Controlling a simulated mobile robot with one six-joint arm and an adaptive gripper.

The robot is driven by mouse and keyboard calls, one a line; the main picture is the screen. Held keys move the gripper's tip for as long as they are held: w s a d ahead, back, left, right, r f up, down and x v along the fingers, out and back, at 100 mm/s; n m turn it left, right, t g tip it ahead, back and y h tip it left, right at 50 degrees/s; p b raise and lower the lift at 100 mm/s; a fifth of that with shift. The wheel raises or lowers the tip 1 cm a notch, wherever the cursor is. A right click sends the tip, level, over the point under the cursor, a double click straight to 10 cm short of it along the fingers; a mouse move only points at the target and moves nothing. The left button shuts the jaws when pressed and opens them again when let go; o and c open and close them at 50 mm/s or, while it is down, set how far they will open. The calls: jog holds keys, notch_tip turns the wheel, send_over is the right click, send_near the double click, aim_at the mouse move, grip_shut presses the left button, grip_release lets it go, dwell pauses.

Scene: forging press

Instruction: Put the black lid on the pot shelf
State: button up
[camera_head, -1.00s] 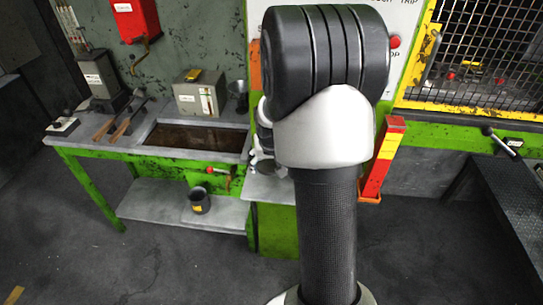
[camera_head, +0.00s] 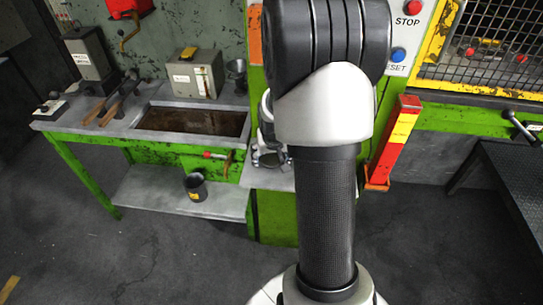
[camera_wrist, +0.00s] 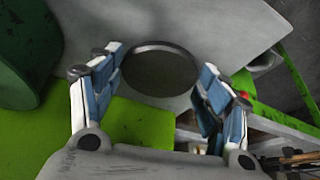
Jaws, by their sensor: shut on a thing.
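My gripper (camera_wrist: 160,72) has its two blue-and-white fingers on either side of a dark round disc with a lighter rim, which I take to be the black lid (camera_wrist: 160,78). It is shut on the lid. A grey plate surface (camera_wrist: 215,25) lies beyond the lid; I cannot tell how far. In the head view, the gripper (camera_head: 268,150) is mostly hidden behind my arm, above a small grey ledge (camera_head: 265,180). A black pot (camera_head: 196,187) with a yellow mark stands on the lower grey shelf (camera_head: 145,190) under the bench.
The green bench (camera_head: 120,133) has a brown-filled trough (camera_head: 190,121), tongs-like tools (camera_head: 110,107) and a grey box (camera_head: 195,73). A red-and-yellow post (camera_head: 393,142) stands right of my arm. A dark table (camera_head: 515,170) is at the right. The floor in front is clear.

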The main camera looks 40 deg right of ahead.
jog(key=shift+f, duration=0.25)
jog(key=o, duration=1.1)
jog(key=p+v, duration=0.5)
jog(key=v, duration=0.7)
jog(key=s+a+r+n, duration=0.3)
jog(key=a+r, duration=0.6)
jog(key=a, duration=0.3)
jog(key=s+a+r+n+y, duration=0.1)
jog(key=s+a, duration=0.3)
jog(key=s+a+r+n+y, duration=0.1)
jog(key=s+a+n, duration=0.1)
jog(key=s+a, duration=0.2)
jog(key=s+a+r+n+t, duration=0.1)
jog(key=s+a+r, duration=0.1)
jog(key=s+a, duration=0.2)
jog(key=shift+s+a+r+y, duration=0.1)
jog(key=shift+s+a+y, duration=0.05)
jog(key=shift+s+y, duration=0.2)
